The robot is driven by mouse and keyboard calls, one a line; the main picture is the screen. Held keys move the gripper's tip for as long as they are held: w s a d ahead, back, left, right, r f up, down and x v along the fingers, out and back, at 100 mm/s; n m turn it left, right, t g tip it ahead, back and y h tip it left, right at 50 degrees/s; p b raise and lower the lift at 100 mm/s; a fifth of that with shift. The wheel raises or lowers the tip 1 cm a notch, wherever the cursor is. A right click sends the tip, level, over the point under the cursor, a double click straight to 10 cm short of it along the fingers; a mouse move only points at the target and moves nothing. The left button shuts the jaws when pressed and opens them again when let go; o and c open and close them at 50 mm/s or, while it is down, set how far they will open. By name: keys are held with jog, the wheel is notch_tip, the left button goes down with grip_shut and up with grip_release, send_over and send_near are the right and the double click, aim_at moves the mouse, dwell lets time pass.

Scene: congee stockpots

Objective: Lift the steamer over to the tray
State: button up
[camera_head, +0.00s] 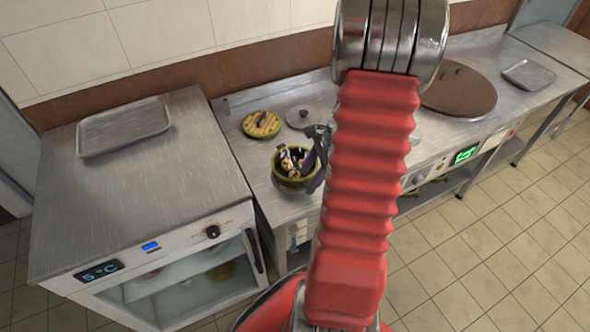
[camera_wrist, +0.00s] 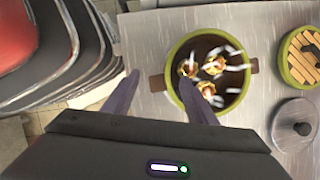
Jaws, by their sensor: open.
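The steamer (camera_head: 294,180) is a round pot with a green rim and brown side handles, standing open on the steel counter. Several shumai-like pieces lie inside; it also shows in the wrist view (camera_wrist: 239,103). My gripper (camera_head: 316,158) is at the steamer's right side in the head view, partly hidden by my red arm. In the wrist view my gripper (camera_wrist: 160,80) is open, its fingers on either side of one handle (camera_wrist: 157,83); contact cannot be told. One grey tray (camera_head: 125,128) lies on the fridge cabinet at left, another tray (camera_head: 528,75) at the far right.
A round slatted lid (camera_head: 262,124) with a green rim lies behind the steamer, beside a small metal lid (camera_head: 299,117). A large brown pot lid (camera_head: 458,92) is to the right. The fridge top (camera_head: 140,190) is clear around its tray. The wall runs behind the counter.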

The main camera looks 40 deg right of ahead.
jog(key=shift+w+a+f, duration=0.15)
jog(key=shift+a+f, duration=0.05)
jog(key=shift+f, duration=0.4)
jog(key=c, duration=1.1)
jog(key=shift+r, duration=0.1)
jog(key=shift+c, duration=0.3)
jog(key=shift+r, duration=0.15)
jog(key=shift+c, duration=0.5)
notch_tip(320, 180, up, 10)
jog(key=shift+f, duration=0.2)
grip_shut()
